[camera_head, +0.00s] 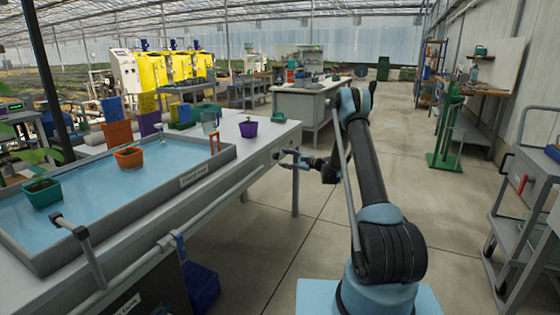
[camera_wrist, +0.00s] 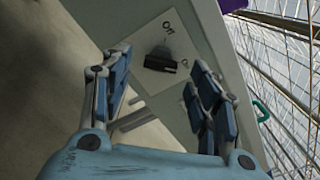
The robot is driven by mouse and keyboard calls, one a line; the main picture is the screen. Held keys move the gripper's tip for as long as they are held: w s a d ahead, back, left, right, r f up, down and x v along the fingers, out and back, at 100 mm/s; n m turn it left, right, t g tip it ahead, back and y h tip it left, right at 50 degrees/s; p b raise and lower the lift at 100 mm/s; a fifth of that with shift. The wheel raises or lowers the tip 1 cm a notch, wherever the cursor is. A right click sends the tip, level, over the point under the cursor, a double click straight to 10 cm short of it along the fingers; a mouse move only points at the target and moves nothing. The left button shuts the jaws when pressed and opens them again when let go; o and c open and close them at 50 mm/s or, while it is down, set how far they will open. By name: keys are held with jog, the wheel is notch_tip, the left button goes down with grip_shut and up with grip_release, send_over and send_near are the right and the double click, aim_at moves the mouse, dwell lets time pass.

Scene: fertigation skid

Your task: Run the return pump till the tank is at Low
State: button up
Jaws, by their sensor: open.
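My gripper (camera_head: 284,159) is open and empty at the right end of the bench that carries the flood tray (camera_head: 195,178). In the wrist view, a small black switch (camera_wrist: 160,64) sits on a pale plate (camera_wrist: 148,83) with printed markings, one seeming to read "Off". The switch shows between my open fingers; I see no contact and cannot tell its setting. The tray holds blue water. Below the bench at the front left, a label (camera_head: 127,303) seems to end in "Tank". The tank's level is not readable here.
Pots stand in the tray, including a green one (camera_head: 41,192) and an orange one (camera_head: 128,157). A purple pot (camera_head: 248,128) stands on the bench. A rail (camera_head: 195,218) runs along its front. A grey cart (camera_head: 520,210) is at right; the middle floor is clear.

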aim_at(276, 156)
jog(key=shift+x, duration=1.7)
jog(key=shift+c, duration=0.6)
jog(key=c, duration=0.9)
